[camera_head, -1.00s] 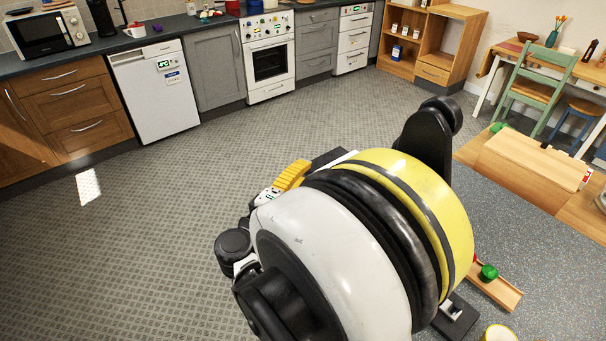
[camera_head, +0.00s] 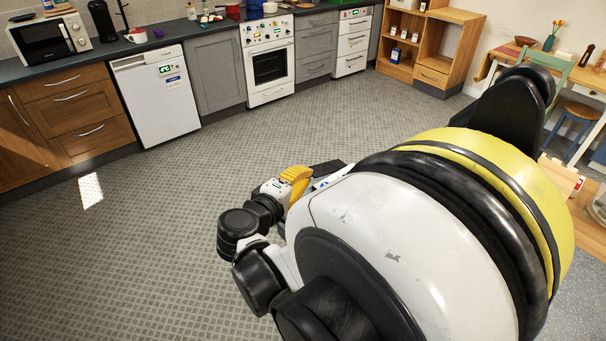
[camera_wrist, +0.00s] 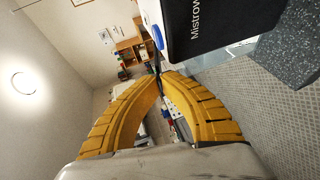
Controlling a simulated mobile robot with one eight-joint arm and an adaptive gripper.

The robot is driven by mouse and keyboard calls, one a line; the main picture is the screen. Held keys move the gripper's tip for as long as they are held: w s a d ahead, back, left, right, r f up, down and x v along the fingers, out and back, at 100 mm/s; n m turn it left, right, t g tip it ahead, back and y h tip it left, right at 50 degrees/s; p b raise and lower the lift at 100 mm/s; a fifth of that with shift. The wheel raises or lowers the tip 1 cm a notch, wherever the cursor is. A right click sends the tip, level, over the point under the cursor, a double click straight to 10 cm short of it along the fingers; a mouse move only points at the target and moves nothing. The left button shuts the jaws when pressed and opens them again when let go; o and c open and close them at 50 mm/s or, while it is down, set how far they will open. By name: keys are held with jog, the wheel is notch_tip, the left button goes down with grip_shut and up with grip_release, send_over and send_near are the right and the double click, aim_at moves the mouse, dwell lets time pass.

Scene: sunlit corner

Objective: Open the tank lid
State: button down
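No tank or tank lid can be made out for certain in either view. My gripper (camera_wrist: 161,74) shows in the wrist view as two curved yellow fingers with their tips together and nothing visible between them. In the head view the yellow fingers (camera_head: 297,178) are above the open floor, partly hidden by my arm. A black box-like object (camera_wrist: 205,25) marked "Mistrow" is close to the wrist camera, at upper right beyond the fingertips. A small blue part (camera_wrist: 158,37) shows at its left edge. I cannot tell whether it is the tank.
A counter (camera_head: 85,52) along the back carries a microwave (camera_head: 42,34), a black appliance (camera_head: 102,20) and a red cup (camera_head: 136,35). A white oven (camera_head: 269,62) and wooden shelves (camera_head: 434,70) stand farther right. A green chair (camera_head: 548,72) is at right. The patterned floor (camera_head: 150,230) is clear.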

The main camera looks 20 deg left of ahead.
jog(key=w+r+g+p, duration=0.1)
jog(key=r+g+p, duration=0.1)
jog(key=p, duration=0.1)
jog(key=w+d+r+m+g+y+p, duration=0.1)
jog(key=w+r+g+p, duration=0.1)
jog(key=r+p, duration=0.1)
jog(key=w+d+r+m+g+y+p, duration=0.1)
jog(key=r+g+p, duration=0.1)
jog(key=r+p, duration=0.1)
jog(key=shift+w+d+r+g, duration=0.25)
jog(key=shift+w+g, duration=0.05)
jog(key=w+d+r+m+g+y+p, duration=0.1)
jog(key=w+d+g, duration=0.4)
jog(key=w, duration=0.5)
jog(key=shift+w+d+r+m+g+y+p, duration=0.25)
jog(key=shift+r+g+y+p, duration=0.35)
jog(key=shift+g+y+p, duration=0.65)
jog(key=shift+w, duration=0.1)
jog(key=c, duration=1.6)
grip_release()
